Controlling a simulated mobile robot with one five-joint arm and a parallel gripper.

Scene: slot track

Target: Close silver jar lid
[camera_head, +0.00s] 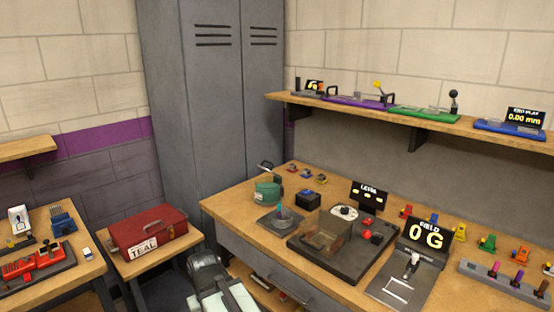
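A small round teal-green jar (267,191) stands near the back left of the main workbench. A lid-like piece (266,166) with a pale face and dark rim sits tilted up above its back edge, so the jar looks open. I see no jar that is plainly silver. Part of my own arm shows at the bottom centre, in front of the bench and well apart from the jar. My gripper's fingers cannot be made out.
The workbench (228,206) also holds a dark pad (280,221), a transparent box (326,231) on a dark base, and a FIELD display (427,233). A red toolbox (150,232) stands on a low table at left. A shelf (420,124) overhangs the bench's back.

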